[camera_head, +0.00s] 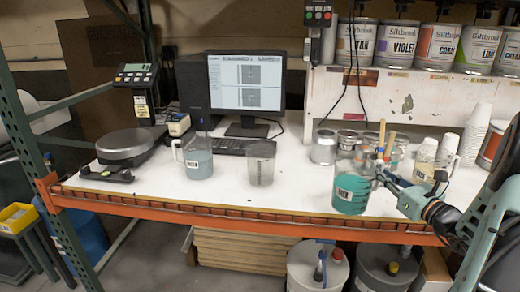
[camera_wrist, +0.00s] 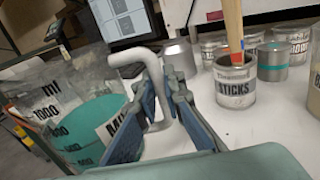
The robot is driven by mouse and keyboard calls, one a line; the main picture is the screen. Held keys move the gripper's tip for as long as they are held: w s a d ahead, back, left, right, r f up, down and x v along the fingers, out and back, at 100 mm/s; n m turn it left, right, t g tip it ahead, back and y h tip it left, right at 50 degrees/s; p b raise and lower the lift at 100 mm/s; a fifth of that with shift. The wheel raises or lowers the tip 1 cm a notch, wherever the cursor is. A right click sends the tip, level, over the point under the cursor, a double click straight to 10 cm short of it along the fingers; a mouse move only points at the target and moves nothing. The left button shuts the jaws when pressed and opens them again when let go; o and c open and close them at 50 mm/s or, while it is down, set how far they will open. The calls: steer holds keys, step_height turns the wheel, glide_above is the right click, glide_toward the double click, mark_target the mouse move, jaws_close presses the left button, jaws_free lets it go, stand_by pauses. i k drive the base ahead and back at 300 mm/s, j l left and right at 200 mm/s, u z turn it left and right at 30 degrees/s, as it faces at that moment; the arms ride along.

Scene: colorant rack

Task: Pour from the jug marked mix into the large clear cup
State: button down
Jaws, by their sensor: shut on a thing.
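A clear jug with teal liquid (camera_head: 351,190) and a white label stands out at the right of the bench in the head view. It fills the left of the wrist view (camera_wrist: 88,130), where the label partly reads "MI". My gripper (camera_head: 380,176) is at the jug's right side. In the wrist view my gripper (camera_wrist: 158,105) is shut on the jug's pale handle (camera_wrist: 142,62). The jug looks about upright; I cannot tell whether its base touches the bench. A large clear cup (camera_head: 262,163) stands mid-bench, left of the jug, apart from it, and looks empty.
Another jug with pale blue liquid (camera_head: 197,160) stands left of the cup. Behind are a keyboard (camera_head: 240,147), a monitor (camera_head: 246,85) and a silver can (camera_head: 323,148). A stick can (camera_wrist: 235,82) and several small cans stand near my gripper. The bench between cup and teal jug is clear.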

mark_target(261, 166)
steer(key=i+j, duration=0.2)
steer(key=i, duration=0.25)
steer(key=i+j, duration=0.2)
steer(key=i, duration=0.25)
steer(key=j+u, duration=0.1)
steer(key=j, duration=0.2)
